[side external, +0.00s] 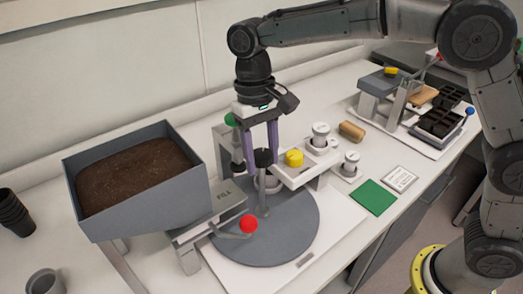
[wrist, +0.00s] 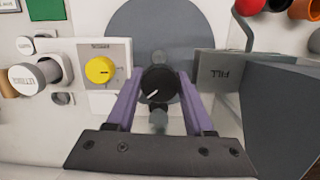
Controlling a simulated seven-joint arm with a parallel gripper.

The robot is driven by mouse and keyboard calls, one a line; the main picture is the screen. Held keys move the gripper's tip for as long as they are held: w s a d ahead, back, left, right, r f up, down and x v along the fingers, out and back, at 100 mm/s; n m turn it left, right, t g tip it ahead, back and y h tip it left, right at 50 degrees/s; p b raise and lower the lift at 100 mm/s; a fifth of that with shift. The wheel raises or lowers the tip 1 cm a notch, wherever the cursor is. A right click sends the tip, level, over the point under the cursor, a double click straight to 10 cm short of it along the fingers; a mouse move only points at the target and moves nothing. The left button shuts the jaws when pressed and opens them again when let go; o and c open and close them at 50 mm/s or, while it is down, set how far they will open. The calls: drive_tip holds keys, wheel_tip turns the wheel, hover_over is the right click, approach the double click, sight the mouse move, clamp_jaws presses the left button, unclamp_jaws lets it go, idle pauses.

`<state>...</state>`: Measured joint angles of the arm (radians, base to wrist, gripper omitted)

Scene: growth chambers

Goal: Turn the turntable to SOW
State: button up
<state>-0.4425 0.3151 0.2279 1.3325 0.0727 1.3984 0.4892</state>
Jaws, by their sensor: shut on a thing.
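The grey round turntable (side external: 290,235) lies flat on a white base below my gripper; part of it also shows in the wrist view (wrist: 130,35). A black knob (wrist: 160,80) with a white pointer line tops a post over the disc; it also shows in the side view (side external: 263,160). My gripper (side external: 262,150) points down, its two purple fingers shut on the knob's sides. In the wrist view the pointer line slants toward the lower left. A grey plate marked FILL (side external: 225,195) stands beside the disc. I cannot read a SOW label.
A soil-filled hopper (side external: 195,200) stands left of the disc. A red ball-ended lever (side external: 249,224) reaches over it. A white box with a yellow dial (side external: 294,158) and white-capped cylinders (side external: 320,132) stand close right. A green square (side external: 372,197) lies flat near the front edge.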

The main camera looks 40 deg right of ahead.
drive_tip(key=shift+m, duration=1.1)
drive_tip(key=shift+y, duration=0.3)
drive_tip(key=shift+m, duration=0.9)
drive_tip(key=m, duration=0.4)
drive_tip(key=shift+a+t+y, duration=0.1)
drive_tip(key=shift+t+y, duration=0.2)
drive_tip(key=shift+y, duration=0.1)
drive_tip(key=o, duration=0.8)
drive_tip(key=shift+r, duration=3.5)
